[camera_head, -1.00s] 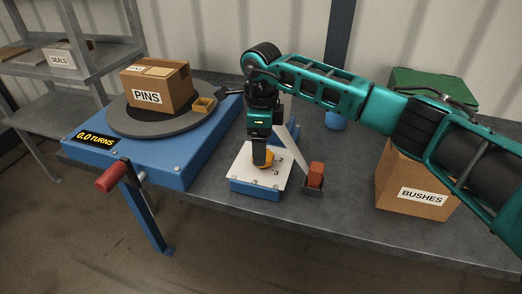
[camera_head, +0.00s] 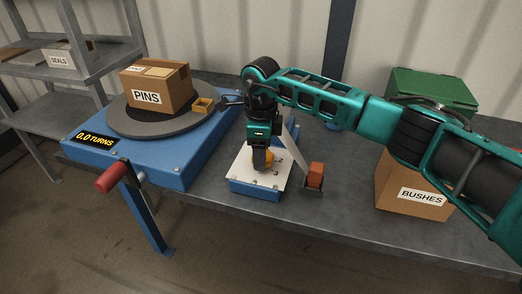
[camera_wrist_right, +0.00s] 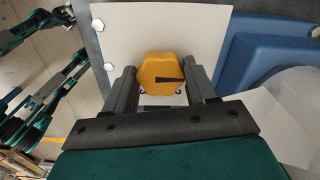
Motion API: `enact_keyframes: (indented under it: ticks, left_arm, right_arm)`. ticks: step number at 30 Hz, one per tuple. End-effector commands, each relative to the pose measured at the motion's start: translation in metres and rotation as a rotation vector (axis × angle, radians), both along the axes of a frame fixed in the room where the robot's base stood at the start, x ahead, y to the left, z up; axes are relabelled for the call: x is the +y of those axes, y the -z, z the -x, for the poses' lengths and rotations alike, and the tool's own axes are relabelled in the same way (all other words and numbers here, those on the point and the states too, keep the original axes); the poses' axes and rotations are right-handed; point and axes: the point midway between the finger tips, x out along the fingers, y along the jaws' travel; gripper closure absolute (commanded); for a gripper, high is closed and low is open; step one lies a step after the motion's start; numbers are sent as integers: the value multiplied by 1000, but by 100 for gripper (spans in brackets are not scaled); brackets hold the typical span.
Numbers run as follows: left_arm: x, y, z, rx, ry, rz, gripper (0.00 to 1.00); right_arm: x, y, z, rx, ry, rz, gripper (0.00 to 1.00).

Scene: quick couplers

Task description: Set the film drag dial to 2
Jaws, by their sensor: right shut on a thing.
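The film drag dial is a yellow-orange hexagonal knob (camera_wrist_right: 160,72) with a black pointer mark. In the right wrist view the mark points to the right. The knob also shows in the head view (camera_head: 269,161), partly hidden by my gripper. It sits on a white plate (camera_head: 246,178) on a blue box. The plate has small black figures to the right of the knob, too small to read surely. My right gripper (camera_head: 262,164) comes down from above and is shut on the dial, one finger on each side (camera_wrist_right: 161,88).
A blue turntable unit (camera_head: 185,172) with a red-handled crank (camera_head: 111,177) and a PINS box (camera_head: 157,87) stands left. A red block (camera_head: 315,175) in a dark holder is close right of the dial box. A BUSHES box (camera_head: 408,198) stands farther right.

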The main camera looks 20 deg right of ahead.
Motion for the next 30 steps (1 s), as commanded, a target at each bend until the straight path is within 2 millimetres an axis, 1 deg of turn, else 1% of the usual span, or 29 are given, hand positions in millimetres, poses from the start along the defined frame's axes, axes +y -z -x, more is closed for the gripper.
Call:
enact_keyframes:
  ticks: [1,4,14,20,30]
  left_arm:
    - [0,0,0,0,0,0,57]
    - [0,0,0,0,0,0,57]
    - [1,-1,0,0,0,-1,57]
    - [1,-2,0,-1,-1,-2,57]
    - [4,-6,0,-7,-4,-7,57]
  right_arm:
    - [0,0,0,0,0,0,64]
    - [0,0,0,0,0,0,74]
    - [0,-1,0,0,46,0,74]
    - [-1,-1,-1,0,162,1,74]
    - [-1,-2,-2,0,470,0,74]
